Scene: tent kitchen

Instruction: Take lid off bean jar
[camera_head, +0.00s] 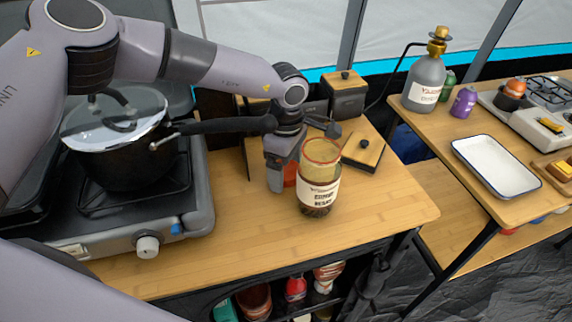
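The bean jar (318,196) stands upright on the wooden counter, right of the stove. It is clear glass with a white label, dark contents at the bottom and an orange-red rim at the top. I cannot tell whether its lid is on. My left gripper (305,160) reaches down from the left, close behind and left of the jar's upper part. Its fingers look spread apart, one left of the jar and one partly hidden behind it. Whether they touch the jar is unclear. My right gripper is not in view.
A black pot (122,160) sits on the stove (185,222) at left. Dark wooden-topped boxes (347,100) and a wooden lid with a black knob (362,148) are behind the jar. A white tray (497,167) lies on the right table. The counter before the jar is clear.

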